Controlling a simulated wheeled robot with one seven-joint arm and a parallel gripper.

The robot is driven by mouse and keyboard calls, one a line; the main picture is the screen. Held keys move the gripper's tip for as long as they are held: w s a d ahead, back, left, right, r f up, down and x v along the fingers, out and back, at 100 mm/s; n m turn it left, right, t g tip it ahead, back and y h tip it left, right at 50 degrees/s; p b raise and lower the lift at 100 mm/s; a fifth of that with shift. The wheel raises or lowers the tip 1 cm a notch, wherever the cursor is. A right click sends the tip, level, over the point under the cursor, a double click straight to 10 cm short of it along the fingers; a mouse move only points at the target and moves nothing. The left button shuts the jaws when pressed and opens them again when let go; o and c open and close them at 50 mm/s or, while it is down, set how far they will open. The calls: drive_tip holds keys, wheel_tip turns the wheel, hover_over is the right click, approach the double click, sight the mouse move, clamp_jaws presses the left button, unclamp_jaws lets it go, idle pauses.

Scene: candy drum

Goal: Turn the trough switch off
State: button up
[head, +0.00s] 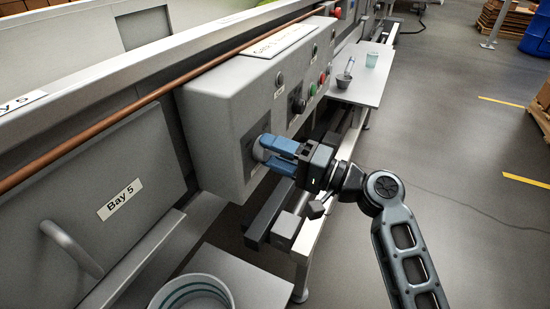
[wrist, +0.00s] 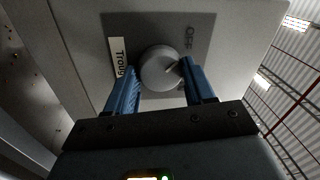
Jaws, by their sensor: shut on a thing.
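The trough switch is a round grey knob (wrist: 158,68) on a dark square plate (wrist: 202,32). A "Trough" label (wrist: 117,62) sits at the left of the plate and "OFF" is printed at its upper right. A short line on the knob points right and a little up, towards the right finger. My gripper (head: 270,152) has its blue fingers on either side of the knob, shut on it. In the head view the knob (head: 258,150) shows partly beyond the fingertips, on the grey control box (head: 222,100).
A copper pipe (head: 130,108) runs above the box. Other controls, including a green button (head: 312,89), are farther along it. A side table (head: 358,92) holds cups beyond. A bucket (head: 192,293) stands at lower left. The floor at right is mostly clear.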

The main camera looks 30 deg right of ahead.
idle(0.4)
drive_tip(key=o, duration=1)
drive_tip(key=shift+o, duration=0.2)
drive_tip(key=shift+s+d, duration=0.1)
drive_tip(key=v, duration=0.7)
drive_tip(key=shift+s, duration=0.25)
drive_tip(key=shift+d+f, duration=0.1)
drive_tip(key=shift+d, duration=0.05)
